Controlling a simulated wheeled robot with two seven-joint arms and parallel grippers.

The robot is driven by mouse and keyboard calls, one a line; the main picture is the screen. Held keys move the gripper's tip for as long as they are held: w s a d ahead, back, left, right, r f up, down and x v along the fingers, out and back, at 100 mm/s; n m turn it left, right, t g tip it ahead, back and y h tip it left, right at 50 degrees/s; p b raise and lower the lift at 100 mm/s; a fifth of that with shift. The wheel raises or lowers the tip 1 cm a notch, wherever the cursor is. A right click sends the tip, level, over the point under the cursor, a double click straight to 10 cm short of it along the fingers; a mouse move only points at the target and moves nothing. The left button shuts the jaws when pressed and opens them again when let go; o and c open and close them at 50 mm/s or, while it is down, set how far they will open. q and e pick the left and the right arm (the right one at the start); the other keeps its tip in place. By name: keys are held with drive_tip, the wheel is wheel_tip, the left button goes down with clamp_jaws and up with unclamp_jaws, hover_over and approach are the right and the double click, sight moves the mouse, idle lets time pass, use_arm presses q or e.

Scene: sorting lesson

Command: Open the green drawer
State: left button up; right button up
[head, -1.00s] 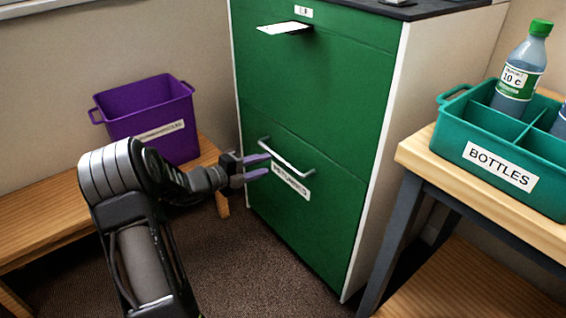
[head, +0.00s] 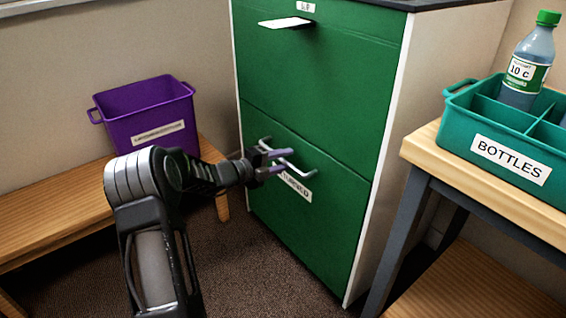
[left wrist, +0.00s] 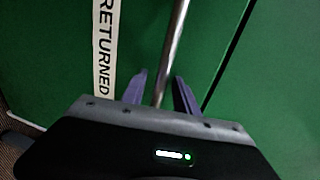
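The green drawer (head: 335,232) is the lower front of the green cabinet and looks closed. Its metal bar handle (head: 300,170) sits near its top edge, above a white label reading "RETURNED" (left wrist: 104,45). My left gripper (head: 274,163) is at the handle, with its purple fingers apart. In the left wrist view the handle (left wrist: 176,35) runs between the two open fingers (left wrist: 160,92). I cannot tell whether either finger touches it. My right gripper is not in view.
A purple bin (head: 150,115) stands on a wooden bench (head: 60,205) at the left. At the right, a teal crate (head: 470,130) labelled "BOTTLES" with a bottle (head: 527,65) stands on a wooden table (head: 425,148). Carpet lies clear before the drawer.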

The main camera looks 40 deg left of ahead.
use_arm(q)
clamp_jaws()
